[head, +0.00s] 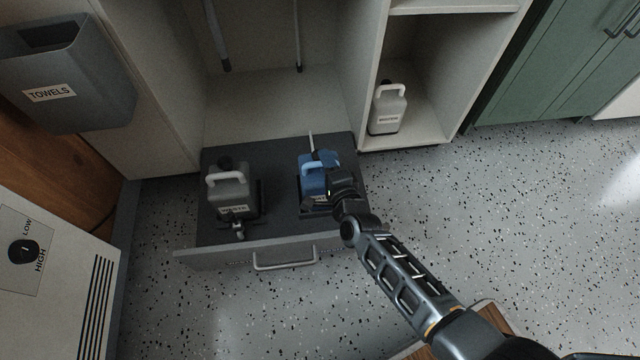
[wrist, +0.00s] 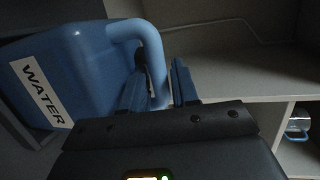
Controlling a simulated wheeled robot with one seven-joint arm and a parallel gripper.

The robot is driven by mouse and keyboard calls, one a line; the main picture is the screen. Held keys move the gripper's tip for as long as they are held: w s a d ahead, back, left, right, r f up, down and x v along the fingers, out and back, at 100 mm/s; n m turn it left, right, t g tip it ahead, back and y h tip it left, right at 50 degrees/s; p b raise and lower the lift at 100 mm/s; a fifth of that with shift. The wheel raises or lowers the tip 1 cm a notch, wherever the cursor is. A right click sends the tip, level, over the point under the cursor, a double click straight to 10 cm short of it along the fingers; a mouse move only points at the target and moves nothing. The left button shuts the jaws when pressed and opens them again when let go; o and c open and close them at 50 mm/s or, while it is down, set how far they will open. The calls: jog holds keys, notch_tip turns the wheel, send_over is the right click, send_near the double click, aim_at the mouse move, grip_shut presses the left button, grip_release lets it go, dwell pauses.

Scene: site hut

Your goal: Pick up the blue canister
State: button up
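The blue canister (head: 315,172) stands in the right part of the pulled-out drawer, in a dark holder. In the wrist view the blue canister (wrist: 75,75) fills the left side, with a white WATER label and a light blue handle. My gripper (head: 330,182) is at the canister's right side in the head view. The lower fingertips and part of the handle are hidden.
A grey canister labelled WASTE (head: 232,190) stands to the left in the same drawer (head: 275,232). A white canister (head: 388,108) stands in the right cubby. A towel bin (head: 65,75) hangs at left. Speckled floor (head: 480,200) at right is clear.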

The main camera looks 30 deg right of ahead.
jog(key=shift+c, duration=0.3)
grip_shut()
dwell(0.3)
